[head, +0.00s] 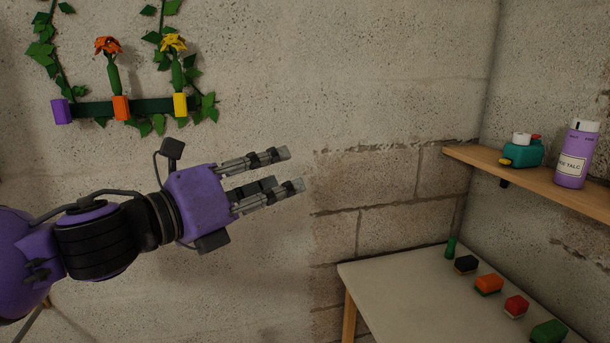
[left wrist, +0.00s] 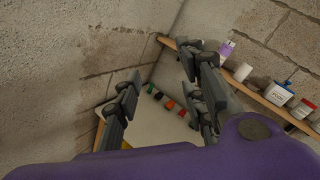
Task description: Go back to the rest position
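My left gripper (head: 292,170) reaches in from the left in the head view, in front of the bare wall. Its two fingers are apart with nothing between them. In the left wrist view my left gripper (left wrist: 165,92) also shows spread fingers, with the table far beyond them. My right gripper is in neither view.
A white table (head: 400,292) at the lower right bears several coloured blocks, among them an orange one (head: 488,284), and a green bottle-shaped piece (head: 451,247). A wooden shelf (head: 479,163) holds a purple talc bottle (head: 573,160) and a teal object (head: 522,154). A flower rack (head: 145,107) hangs upper left.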

